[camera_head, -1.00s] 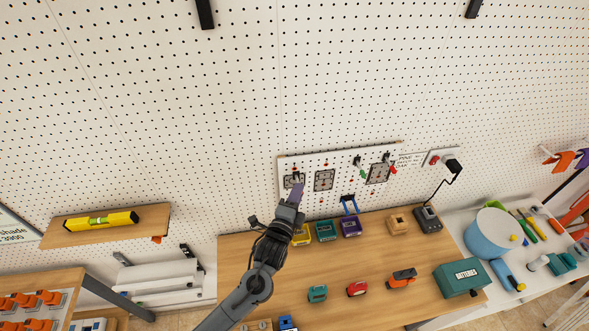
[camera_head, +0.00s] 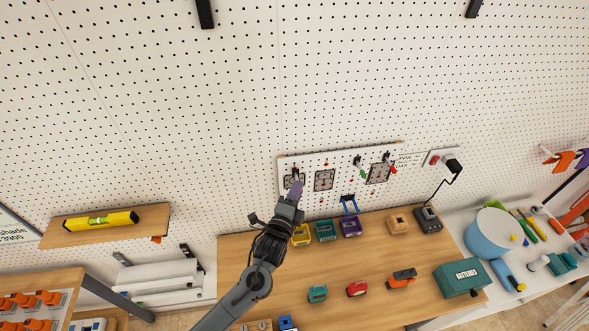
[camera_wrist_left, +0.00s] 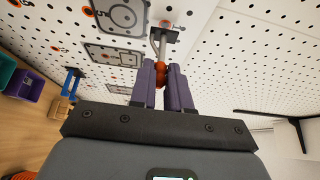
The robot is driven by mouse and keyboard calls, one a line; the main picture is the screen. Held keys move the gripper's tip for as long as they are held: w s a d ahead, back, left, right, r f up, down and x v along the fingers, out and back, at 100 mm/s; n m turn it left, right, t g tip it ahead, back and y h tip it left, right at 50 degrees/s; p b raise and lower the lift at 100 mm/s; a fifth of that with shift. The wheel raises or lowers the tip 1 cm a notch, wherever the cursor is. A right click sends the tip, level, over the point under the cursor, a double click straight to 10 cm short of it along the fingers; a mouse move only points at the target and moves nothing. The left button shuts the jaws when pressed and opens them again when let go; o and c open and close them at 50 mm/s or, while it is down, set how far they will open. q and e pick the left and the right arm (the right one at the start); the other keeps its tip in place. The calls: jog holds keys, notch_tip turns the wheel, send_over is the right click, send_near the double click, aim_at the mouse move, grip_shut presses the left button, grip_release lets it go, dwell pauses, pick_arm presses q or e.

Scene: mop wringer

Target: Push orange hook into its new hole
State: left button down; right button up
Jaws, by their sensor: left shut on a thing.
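The orange hook (camera_wrist_left: 160,72) shows in the left wrist view between my purple fingers. A grey metal rod runs up from its orange part to a dark plate at the white board. My left gripper (camera_wrist_left: 160,82) is shut on the orange part. In the head view my left gripper (camera_head: 296,187) is at the left end of the white outlined panel (camera_head: 340,196), in front of its leftmost dark outline (camera_head: 289,182). My fingers hide most of the hook there. Whether the hook is seated in a hole cannot be told. My right gripper is not in view.
Black hooks with a green clip (camera_head: 362,173) and a red clip (camera_head: 393,170) are farther right on the panel. Yellow (camera_head: 300,239), teal (camera_head: 327,231) and purple (camera_head: 350,227) bins stand below on the wooden bench (camera_head: 330,265). A shelf with a yellow level (camera_head: 101,221) is left.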

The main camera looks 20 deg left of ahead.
pick_arm(q)
jog(key=shift+w+a, duration=0.5)
jog(key=shift+w, duration=0.15)
dwell(0.8)
jog(key=c, duration=1)
grip_release()
jog(key=shift+s, duration=0.1)
jog(key=s+f+n+g+b, duration=0.1)
jog(key=s+f+n+g, duration=0.3)
jog(key=s, duration=0.8)
jog(key=s+f+n+g+b, duration=0.1)
jog(key=s+f+n+g, duration=0.2)
jog(key=s, duration=1)
jog(key=s+f+n+g+h+b, duration=0.1)
jog(key=s+f+n+g, duration=0.3)
jog(key=s+n+g, duration=0.3)
jog(key=s+n, duration=0.1)
jog(key=s, duration=0.4)
jog(key=shift+s+a+f, duration=0.25)
jog(key=shift+f, duration=0.1)
